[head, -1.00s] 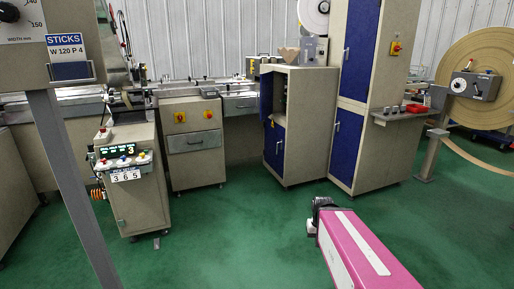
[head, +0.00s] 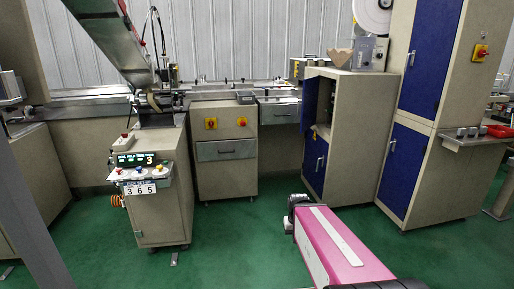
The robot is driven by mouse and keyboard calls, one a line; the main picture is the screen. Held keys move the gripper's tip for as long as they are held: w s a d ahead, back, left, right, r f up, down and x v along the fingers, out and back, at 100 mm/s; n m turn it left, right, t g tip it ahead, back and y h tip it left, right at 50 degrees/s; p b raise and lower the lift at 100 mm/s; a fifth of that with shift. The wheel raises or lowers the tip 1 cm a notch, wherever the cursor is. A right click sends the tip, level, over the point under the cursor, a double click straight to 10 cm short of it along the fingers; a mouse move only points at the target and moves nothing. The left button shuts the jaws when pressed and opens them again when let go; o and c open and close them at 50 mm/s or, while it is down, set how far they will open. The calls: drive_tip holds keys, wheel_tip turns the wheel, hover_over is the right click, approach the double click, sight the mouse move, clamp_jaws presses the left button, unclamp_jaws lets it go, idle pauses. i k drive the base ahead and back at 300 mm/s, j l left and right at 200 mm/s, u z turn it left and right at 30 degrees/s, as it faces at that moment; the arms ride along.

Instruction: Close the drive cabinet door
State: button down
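A beige cabinet (head: 356,115) with blue doors stands right of centre in the head view; I take it to be the drive cabinet. Its upper blue door (head: 310,103) stands open, swung out at the left, and part of the dark inside shows beside it. Its lower blue door (head: 314,162) looks shut and has a pale handle. My gripper (head: 290,214) is low in the view, in front of the cabinet and apart from it. It is dark and small, and its fingers cannot be made out.
A tall beige cabinet with blue doors (head: 403,168) stands to the right, with a small shelf (head: 465,138) on its side. A beige drawer unit (head: 225,175) and a control console (head: 160,205) stand to the left. The green floor (head: 235,235) before them is clear.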

sight(311, 89)
drive_tip(key=i+z, duration=0.15)
drive_tip(key=i, duration=0.65)
drive_tip(key=i+j+z, duration=0.2)
drive_tip(key=i, duration=0.6)
drive_tip(key=i+z, duration=0.15)
drive_tip(key=z, duration=0.9)
